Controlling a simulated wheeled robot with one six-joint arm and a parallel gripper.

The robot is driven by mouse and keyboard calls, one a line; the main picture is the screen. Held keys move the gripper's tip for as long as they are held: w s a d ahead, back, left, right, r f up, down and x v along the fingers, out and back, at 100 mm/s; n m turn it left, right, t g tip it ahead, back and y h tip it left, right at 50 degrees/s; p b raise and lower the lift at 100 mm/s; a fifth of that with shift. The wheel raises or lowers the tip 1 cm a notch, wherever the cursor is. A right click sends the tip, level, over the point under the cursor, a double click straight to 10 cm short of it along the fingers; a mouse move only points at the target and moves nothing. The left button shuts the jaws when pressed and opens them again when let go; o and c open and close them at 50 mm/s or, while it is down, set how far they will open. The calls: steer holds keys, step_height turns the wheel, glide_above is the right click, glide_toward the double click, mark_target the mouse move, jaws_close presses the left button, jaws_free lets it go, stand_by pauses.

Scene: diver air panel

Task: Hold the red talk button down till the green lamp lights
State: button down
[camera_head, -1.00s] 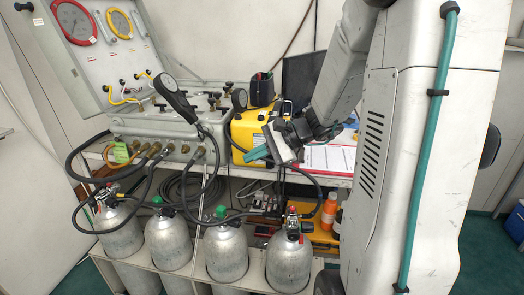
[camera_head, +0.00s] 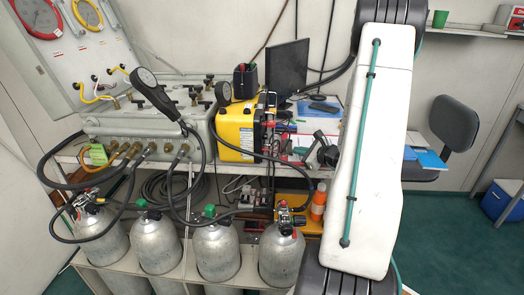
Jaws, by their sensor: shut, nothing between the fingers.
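A yellow case (camera_head: 236,132) stands on the bench right of the grey valve box. Its dark front panel (camera_head: 265,125) faces right and shows very edge-on, with small red parts on it. I cannot make out which of these, if any, is the red talk button, and no lit green lamp can be told.
The grey valve box (camera_head: 150,125) carries hoses and black gauges. Several grey cylinders (camera_head: 215,250) stand in a rack below. A monitor (camera_head: 287,68) and a black pen cup (camera_head: 245,80) stand behind the case. An orange bottle (camera_head: 319,202) is below the bench. A chair (camera_head: 455,122) stands right.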

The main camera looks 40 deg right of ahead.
mark_target(288, 158)
steer(key=shift+w+a, duration=1.45)
steer(key=shift+w, duration=0.25)
steer(key=shift+w+a, duration=1.45)
steer(key=shift+w, duration=0.25)
steer(key=shift+w+a, duration=0.25)
steer(key=shift+w, duration=0.1)
steer(key=shift+w+a, duration=0.25)
steer(key=shift+w, duration=0.05)
stand_by(1.0)
steer(key=shift+s, duration=0.1)
stand_by(0.7)
steer(key=shift+s+d, duration=0.5)
steer(key=shift+s, duration=0.05)
steer(key=shift+s+d, duration=1.65)
steer(key=shift+s, duration=0.25)
